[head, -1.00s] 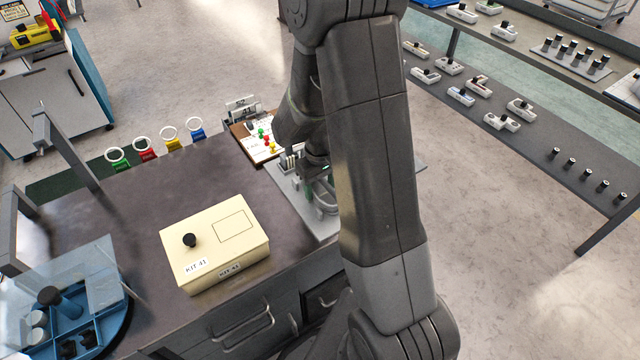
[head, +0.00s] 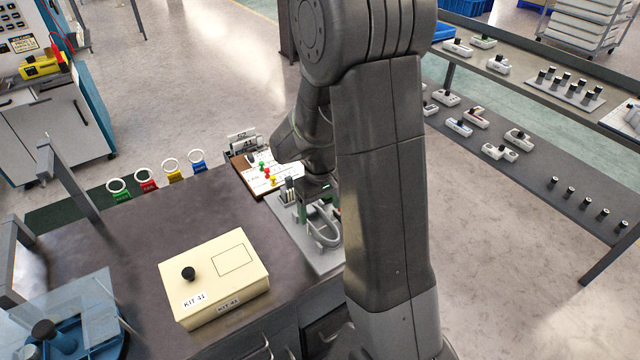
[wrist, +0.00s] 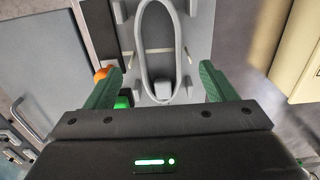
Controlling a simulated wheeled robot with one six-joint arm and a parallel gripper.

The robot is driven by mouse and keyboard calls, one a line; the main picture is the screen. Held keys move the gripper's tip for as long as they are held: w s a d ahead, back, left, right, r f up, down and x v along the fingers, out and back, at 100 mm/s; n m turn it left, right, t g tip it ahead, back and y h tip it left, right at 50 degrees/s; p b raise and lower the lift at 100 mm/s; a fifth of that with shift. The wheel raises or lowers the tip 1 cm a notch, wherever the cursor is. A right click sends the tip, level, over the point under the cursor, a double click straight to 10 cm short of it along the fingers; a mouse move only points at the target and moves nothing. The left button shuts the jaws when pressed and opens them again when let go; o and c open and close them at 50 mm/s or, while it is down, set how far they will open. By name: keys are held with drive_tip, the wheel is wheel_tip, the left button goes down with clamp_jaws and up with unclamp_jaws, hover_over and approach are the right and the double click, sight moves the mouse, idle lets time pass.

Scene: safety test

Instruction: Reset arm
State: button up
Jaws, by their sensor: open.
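My arm rises across the middle of the head view and hides part of the bench. My gripper (wrist: 162,85) shows in the wrist view with its two green fingers apart and nothing between them. It is over a grey fixture plate (wrist: 193,52) that carries a pale grey loop (wrist: 143,50). In the head view the fixture plate (head: 322,262) lies at the bench's right edge, with the loop (head: 322,226) on it, and the gripper is mostly hidden there by my arm. I cannot tell the gripper's exact height above the plate.
A cream box marked KIT 41 (head: 215,280) sits on the dark bench (head: 130,235). A board with coloured pins (head: 262,178) lies behind the fixture. Shelves with small parts (head: 530,165) stand at right, past open floor.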

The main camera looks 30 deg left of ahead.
sight(320, 221)
wheel_tip(320, 221, up, 9)
drive_tip(key=shift+r+p, duration=0.15)
drive_tip(key=shift+p, duration=0.15)
wheel_tip(320, 221, down, 14)
drive_tip(key=shift+r+b, duration=0.1)
drive_tip(key=shift+b, duration=0.5)
drive_tip(key=shift+r+p, duration=0.55)
drive_tip(key=shift+p, duration=0.05)
drive_tip(key=shift+r+p, duration=0.6)
drive_tip(key=shift+r, duration=0.25)
drive_tip(key=shift+f, duration=0.1)
